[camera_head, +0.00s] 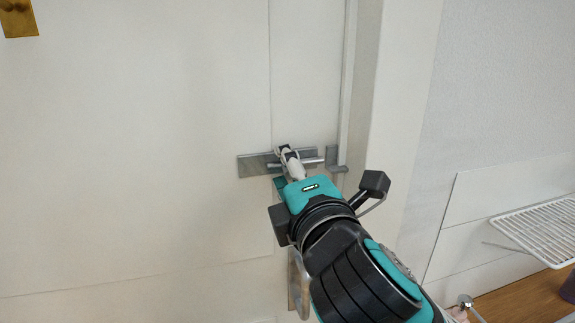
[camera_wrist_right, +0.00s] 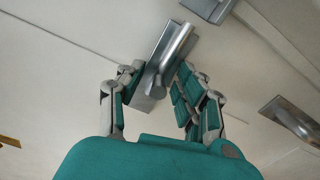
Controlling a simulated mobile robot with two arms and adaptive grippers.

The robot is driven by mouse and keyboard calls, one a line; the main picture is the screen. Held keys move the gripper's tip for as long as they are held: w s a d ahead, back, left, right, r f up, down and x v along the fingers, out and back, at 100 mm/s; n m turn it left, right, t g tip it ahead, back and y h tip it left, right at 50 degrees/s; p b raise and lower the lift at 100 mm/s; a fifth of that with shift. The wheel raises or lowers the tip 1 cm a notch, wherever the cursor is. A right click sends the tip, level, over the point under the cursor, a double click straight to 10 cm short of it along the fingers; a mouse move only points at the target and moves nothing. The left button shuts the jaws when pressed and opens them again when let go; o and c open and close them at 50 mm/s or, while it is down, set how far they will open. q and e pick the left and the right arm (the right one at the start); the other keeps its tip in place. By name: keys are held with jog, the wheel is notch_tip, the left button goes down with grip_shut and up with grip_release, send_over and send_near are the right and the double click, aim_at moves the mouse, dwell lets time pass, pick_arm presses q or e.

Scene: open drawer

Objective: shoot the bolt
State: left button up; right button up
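The metal bolt's plate (camera_head: 256,166) is fixed on the pale door, and its rod (camera_head: 312,162) points right toward the keeper (camera_head: 334,156) at the frame. In the right wrist view the rod (camera_wrist_right: 176,45) ends short of the keeper (camera_wrist_right: 208,8), with a small gap between them. My right gripper (camera_head: 288,153) is at the bolt. In the wrist view its two fingers (camera_wrist_right: 157,85) are spread on either side of the bolt's knob, with narrow gaps visible. The fingertips' contact with the knob cannot be made out. My left gripper is in neither view.
A metal door handle (camera_wrist_right: 293,122) is below the bolt, partly behind my right arm in the head view. The door frame (camera_head: 398,110) stands right of the bolt. A white wire rack (camera_head: 540,228) is at far right. A brass fitting (camera_head: 18,20) is at upper left.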

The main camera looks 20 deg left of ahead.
aim_at(309, 162)
jog(key=shift+s, duration=0.15)
grip_shut()
jog(key=shift+r, duration=0.1)
jog(key=shift+d, duration=0.15)
jog(key=w+d+p, duration=0.1)
jog(key=w+d, duration=0.1)
jog(key=shift+w+d, duration=0.1)
jog(key=shift+d, duration=0.3)
jog(key=shift+r, duration=0.1)
jog(key=shift+a, duration=0.1)
